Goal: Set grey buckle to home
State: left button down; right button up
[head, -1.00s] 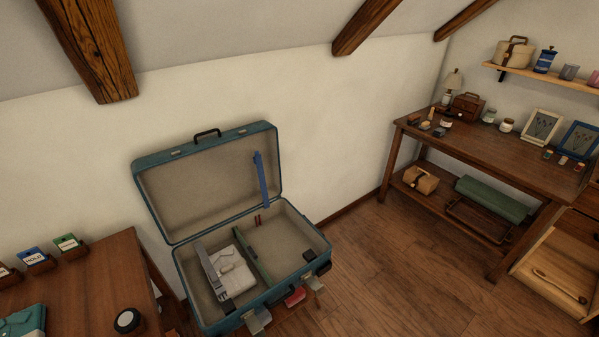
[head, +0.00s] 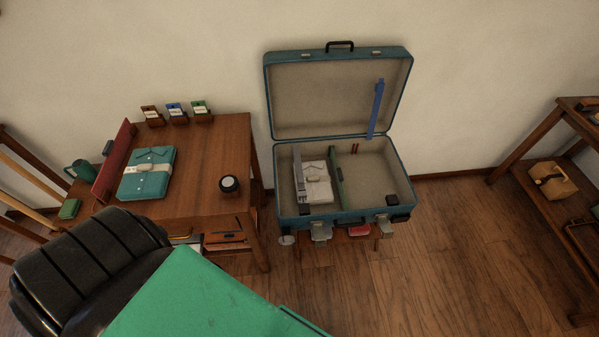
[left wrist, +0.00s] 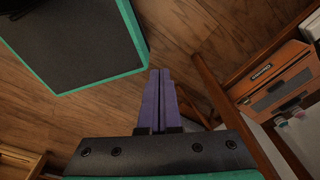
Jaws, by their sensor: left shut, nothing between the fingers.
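The open teal suitcase (head: 346,213) stands against the wall in the head view, lid up. A grey strap (head: 299,172) runs along the left of its base, beside a folded white garment (head: 317,184). A green strap (head: 337,176) is right of the garment, and a blue strap (head: 376,108) hangs from the lid. Two grey metal latch pieces (head: 321,231) hang at the suitcase front. I cannot tell which piece is the grey buckle. My left gripper (left wrist: 160,76) is shut and empty above the floor in the left wrist view. My right gripper is not in view.
A wooden table (head: 562,140) stands at right. Floor (head: 460,240) between suitcase and table is clear.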

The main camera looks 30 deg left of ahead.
aim_at(302, 193)
jog(key=u, duration=0.9)
